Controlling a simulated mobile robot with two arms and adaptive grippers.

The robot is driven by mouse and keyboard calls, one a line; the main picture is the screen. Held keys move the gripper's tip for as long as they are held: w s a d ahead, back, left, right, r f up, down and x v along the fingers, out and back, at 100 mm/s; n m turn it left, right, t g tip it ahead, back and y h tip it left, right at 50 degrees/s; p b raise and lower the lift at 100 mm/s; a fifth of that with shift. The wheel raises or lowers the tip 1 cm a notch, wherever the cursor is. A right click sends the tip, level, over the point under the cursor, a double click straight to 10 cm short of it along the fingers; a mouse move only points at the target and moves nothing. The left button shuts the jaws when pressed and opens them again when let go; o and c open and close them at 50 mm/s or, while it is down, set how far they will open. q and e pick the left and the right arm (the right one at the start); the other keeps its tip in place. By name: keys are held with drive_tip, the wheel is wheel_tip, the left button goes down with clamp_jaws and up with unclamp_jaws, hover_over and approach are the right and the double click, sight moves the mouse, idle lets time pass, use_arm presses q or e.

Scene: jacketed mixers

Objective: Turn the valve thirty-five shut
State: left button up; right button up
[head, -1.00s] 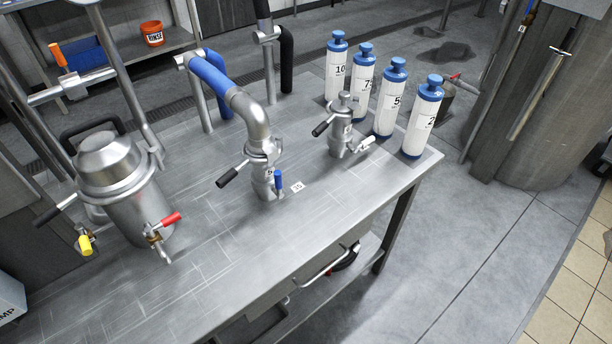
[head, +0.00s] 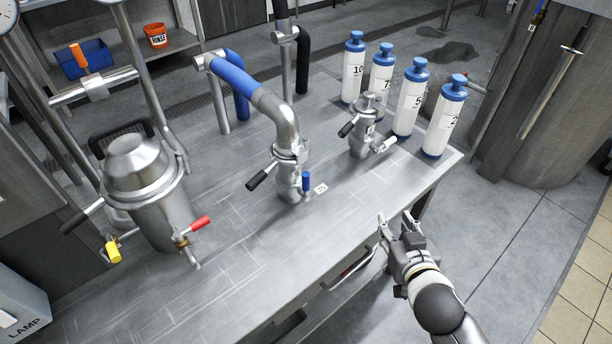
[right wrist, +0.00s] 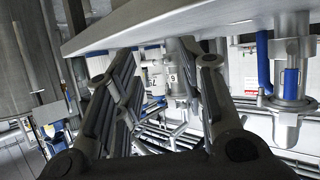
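A steel valve fitting (head: 290,180) stands on the table below a bent pipe with a blue sleeve. It has a black lever (head: 262,176) pointing left and a short blue handle (head: 306,181) standing close on its right side. A small white tag (head: 321,188) lies beside it; its number is too small to read surely. My right gripper (head: 394,219) is open and empty, off the table's front edge, right of and nearer than the valve. In the right wrist view a fitting with a blue handle (right wrist: 291,82) shows at right, beyond the open fingers. My left gripper is out of view.
A smaller steel fitting (head: 363,135) with black and white handles stands right of the valve, before several white bottles (head: 410,100). A lidded steel vessel (head: 155,205) with red and yellow handles stands at left. The table's front middle (head: 250,250) is clear.

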drive_tip(key=w+a+r+n+t+y, duration=0.2)
drive_tip(key=w+a+r+t+y, duration=0.15)
drive_tip(key=r, duration=0.25)
drive_tip(key=n+g+y, duration=0.5)
drive_tip(key=n+y, duration=0.2)
drive_tip(key=y, duration=0.3)
approach(309, 179)
drive_tip(key=p+x, duration=0.2)
drive_tip(key=x, duration=0.9)
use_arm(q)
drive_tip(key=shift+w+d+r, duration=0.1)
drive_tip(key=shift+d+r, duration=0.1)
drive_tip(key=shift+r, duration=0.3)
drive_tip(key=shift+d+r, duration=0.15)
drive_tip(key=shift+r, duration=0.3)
use_arm(e)
clamp_jaws()
